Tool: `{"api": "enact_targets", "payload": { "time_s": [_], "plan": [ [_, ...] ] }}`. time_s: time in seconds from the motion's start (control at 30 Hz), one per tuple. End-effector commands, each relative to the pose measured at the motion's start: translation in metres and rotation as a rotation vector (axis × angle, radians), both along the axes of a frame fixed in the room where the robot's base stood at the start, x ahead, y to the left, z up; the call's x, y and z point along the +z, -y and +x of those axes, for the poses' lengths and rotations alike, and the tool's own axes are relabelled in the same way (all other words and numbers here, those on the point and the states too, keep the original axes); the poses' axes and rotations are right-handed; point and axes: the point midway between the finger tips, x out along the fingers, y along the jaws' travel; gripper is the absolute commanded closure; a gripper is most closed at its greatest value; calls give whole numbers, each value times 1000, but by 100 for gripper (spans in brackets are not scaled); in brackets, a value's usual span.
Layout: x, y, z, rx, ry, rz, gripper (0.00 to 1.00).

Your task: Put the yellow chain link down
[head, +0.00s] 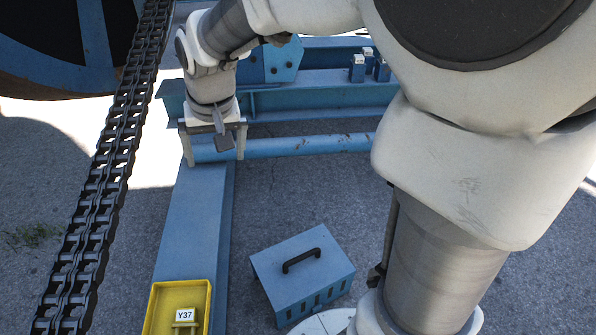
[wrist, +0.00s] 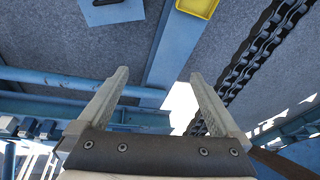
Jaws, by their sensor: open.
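My gripper (head: 214,154) is open, pointing down above the far end of the blue beam. Its two fingers also show in the wrist view (wrist: 160,76), with nothing between them. A yellow tray (head: 180,296) sits on the near end of the beam, well apart from my gripper; part of it shows at the top of the wrist view (wrist: 198,6). In the tray is a small yellowish piece (head: 185,325) below a white tag marked Y37 (head: 184,314). The piece is cut by the picture's edge, and I cannot tell for sure that it is the chain link.
A dark roller chain (head: 104,180) hangs slanting along the left, beside the blue beam (head: 192,225). A blue box with a black handle (head: 302,270) stands right of the tray. A blue pipe (head: 300,145) and frame cross behind my gripper. Grey ground lies between.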

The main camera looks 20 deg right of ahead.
Motion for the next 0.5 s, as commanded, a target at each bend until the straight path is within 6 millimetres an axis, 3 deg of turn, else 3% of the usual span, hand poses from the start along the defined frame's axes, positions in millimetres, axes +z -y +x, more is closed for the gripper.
{"api": "enact_targets", "payload": {
  "time_s": [0.03,0.2,0.5],
  "plan": [
    [14,12,-13,1,25,-4,0],
    [41,44,-58,15,85,-27,0],
    [59,86,-138,35,182,-81,0]
  ]
}}
